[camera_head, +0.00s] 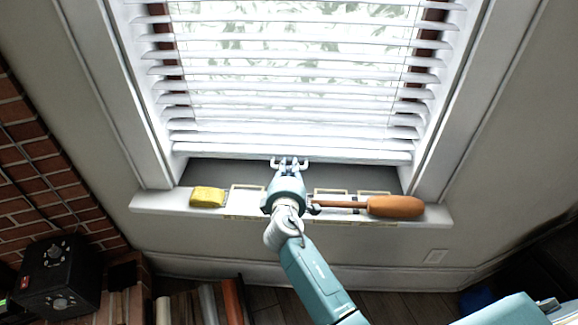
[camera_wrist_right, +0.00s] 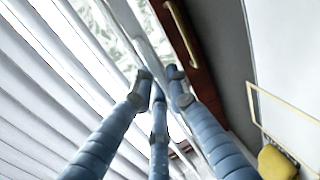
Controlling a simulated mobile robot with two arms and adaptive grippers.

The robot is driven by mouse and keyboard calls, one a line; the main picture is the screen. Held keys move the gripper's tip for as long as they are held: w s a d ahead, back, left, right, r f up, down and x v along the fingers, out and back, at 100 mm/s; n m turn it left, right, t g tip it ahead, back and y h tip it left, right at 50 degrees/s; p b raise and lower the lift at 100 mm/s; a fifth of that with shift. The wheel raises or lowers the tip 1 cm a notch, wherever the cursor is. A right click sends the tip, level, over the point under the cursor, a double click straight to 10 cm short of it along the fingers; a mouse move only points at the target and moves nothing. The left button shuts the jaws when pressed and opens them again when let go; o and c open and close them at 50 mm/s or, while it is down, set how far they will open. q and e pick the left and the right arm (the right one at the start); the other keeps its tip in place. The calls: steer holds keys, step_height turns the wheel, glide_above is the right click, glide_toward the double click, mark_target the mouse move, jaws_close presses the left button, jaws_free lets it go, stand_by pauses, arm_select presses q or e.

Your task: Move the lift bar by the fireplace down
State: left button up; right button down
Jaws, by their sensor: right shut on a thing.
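White slatted blinds cover the window in the head view. Their bottom rail (camera_head: 225,150), the likely lift bar, hangs a little above the window sill, with a gap below it. My right gripper (camera_head: 289,163) reaches the middle of this rail from the front. In the right wrist view its blue fingers (camera_wrist_right: 160,82) are closed about the white rail (camera_wrist_right: 133,32), which runs slantwise between them. The fingers hide part of the rail. My left gripper is in neither view.
A yellow sponge (camera_head: 208,197) and an orange-handled tool (camera_head: 395,206) lie on the white sill (camera_head: 150,200), either side of my right arm. A brick surround (camera_head: 40,170) and a black box (camera_head: 58,276) stand at the left. Books (camera_head: 233,300) are below.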

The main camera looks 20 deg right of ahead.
steer(key=c, duration=1.7)
jaws_free()
steer(key=shift+w+d, duration=0.1)
steer(key=shift+d, duration=0.1)
steer(key=shift+c, duration=0.2)
steer(key=v, duration=1.2)
